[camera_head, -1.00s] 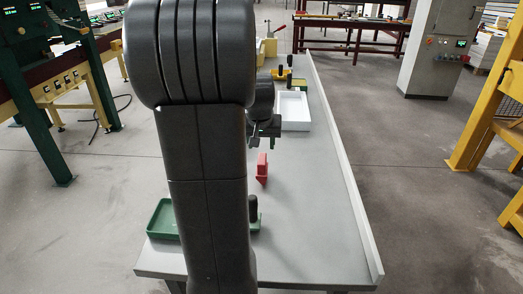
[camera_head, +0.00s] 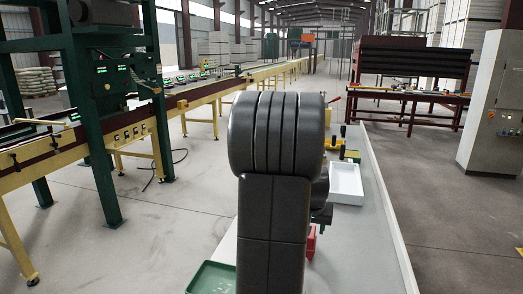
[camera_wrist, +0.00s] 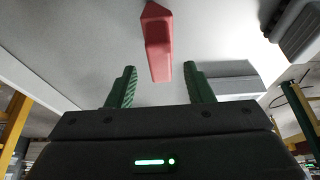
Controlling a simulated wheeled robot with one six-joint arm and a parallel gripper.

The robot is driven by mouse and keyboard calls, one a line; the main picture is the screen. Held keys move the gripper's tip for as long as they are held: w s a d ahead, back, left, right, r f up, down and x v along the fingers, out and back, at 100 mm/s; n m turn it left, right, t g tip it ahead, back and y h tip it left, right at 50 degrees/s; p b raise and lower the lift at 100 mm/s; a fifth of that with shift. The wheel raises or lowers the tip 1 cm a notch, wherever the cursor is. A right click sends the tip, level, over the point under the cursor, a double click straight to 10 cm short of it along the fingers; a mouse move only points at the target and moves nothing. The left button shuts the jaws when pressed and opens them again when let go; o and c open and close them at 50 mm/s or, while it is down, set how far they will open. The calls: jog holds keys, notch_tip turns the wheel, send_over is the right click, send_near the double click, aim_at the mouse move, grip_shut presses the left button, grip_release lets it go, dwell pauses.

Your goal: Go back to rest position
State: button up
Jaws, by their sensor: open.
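My gripper (camera_wrist: 160,88) shows in the wrist view with its two green fingers apart and nothing between them. A red block (camera_wrist: 157,45) with a pointed end stands on the grey table beyond the fingertips, clear of both. In the head view the red block (camera_head: 311,243) is partly hidden behind my dark arm. The gripper itself is mostly hidden behind the arm there, so its fingertips cannot be made out.
The grey table (camera_head: 375,235) has a raised edge along its right side. A green tray (camera_head: 212,278) lies at its near left and a white tray (camera_head: 346,184) farther back. Green machinery (camera_head: 110,90) stands at the left, a grey cabinet (camera_head: 495,110) at the right.

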jog(key=x, duration=0.5)
jog(key=shift+f, duration=0.35)
jog(key=shift+r, duration=1.2)
jog(key=shift+f, duration=0.1)
